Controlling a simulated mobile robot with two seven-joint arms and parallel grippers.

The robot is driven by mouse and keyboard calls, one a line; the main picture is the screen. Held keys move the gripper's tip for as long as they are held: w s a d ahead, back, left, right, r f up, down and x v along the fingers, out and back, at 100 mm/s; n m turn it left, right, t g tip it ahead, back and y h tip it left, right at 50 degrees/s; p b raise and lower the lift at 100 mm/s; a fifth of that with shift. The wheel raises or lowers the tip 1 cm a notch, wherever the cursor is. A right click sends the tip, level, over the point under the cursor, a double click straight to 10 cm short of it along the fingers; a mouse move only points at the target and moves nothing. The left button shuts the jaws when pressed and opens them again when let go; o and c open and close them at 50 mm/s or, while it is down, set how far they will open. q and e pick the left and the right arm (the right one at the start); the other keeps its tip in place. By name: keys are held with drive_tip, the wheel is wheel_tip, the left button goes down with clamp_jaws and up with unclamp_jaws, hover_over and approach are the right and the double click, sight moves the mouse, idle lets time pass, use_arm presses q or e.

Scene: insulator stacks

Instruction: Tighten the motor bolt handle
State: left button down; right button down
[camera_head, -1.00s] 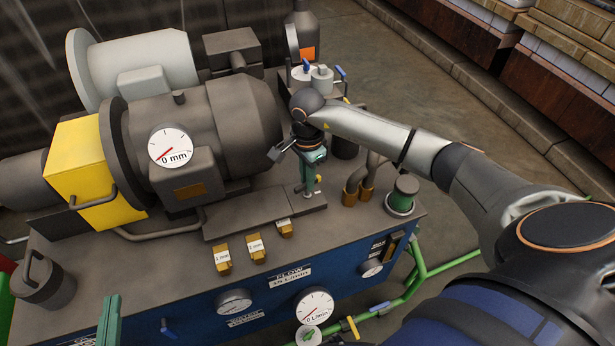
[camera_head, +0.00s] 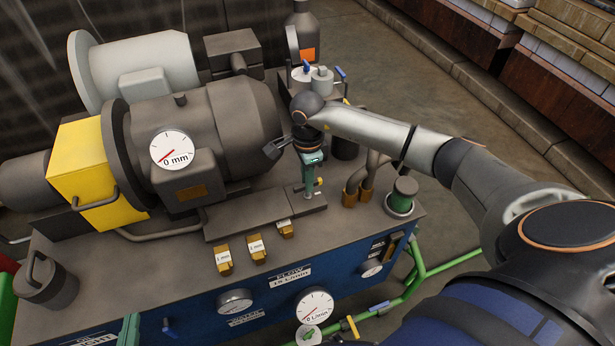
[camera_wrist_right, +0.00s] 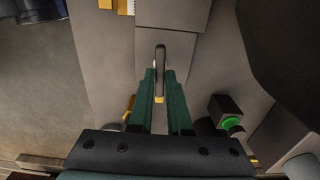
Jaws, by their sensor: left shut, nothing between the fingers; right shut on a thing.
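The motor bolt handle shows in the right wrist view as a slim grey bar (camera_wrist_right: 160,62), with its end between the two green fingers of my right gripper (camera_wrist_right: 166,88). My right gripper is shut on it. In the head view my right gripper (camera_head: 309,186) points down at the plate in front of the motor (camera_head: 205,130), and its fingers and wrist hide most of the handle. My left gripper (camera_head: 130,328) shows only as a green fingertip part at the bottom left edge, shut and empty, away from the handle.
Dial gauges reading 0 mm (camera_head: 172,150) and 0 L/min (camera_head: 315,307) face me. Brown labelled blocks (camera_head: 256,249) sit on the bench top (camera_head: 160,263) left of my right gripper. Pipes (camera_head: 366,180) and a green-topped cylinder (camera_head: 403,193) stand to its right.

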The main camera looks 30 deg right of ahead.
use_arm(q)
drive_tip(key=shift+s+f, duration=0.1)
drive_tip(key=shift+f, duration=0.05)
use_arm(e)
drive_tip(key=c, duration=0.9)
unclamp_jaws()
drive_tip(key=shift+r, duration=0.25)
wheel_tip(320, 180, up, 7)
drive_tip(key=shift+r+p, duration=0.2)
drive_tip(key=shift+p, duration=0.6)
use_arm(q)
drive_tip(key=s+f+n+g, duration=0.1)
drive_tip(key=s+f+g, duration=0.3)
drive_tip(key=s+f, duration=0.2)
wheel_tip(320, 180, down, 2)
drive_tip(key=shift+d+g+y+p, duration=0.2)
drive_tip(key=shift+g+y+p, duration=0.1)
drive_tip(key=shift+y, duration=0.1)
use_arm(e)
wheel_tip(320, 180, up, 5)
drive_tip(key=shift+f, duration=0.15)
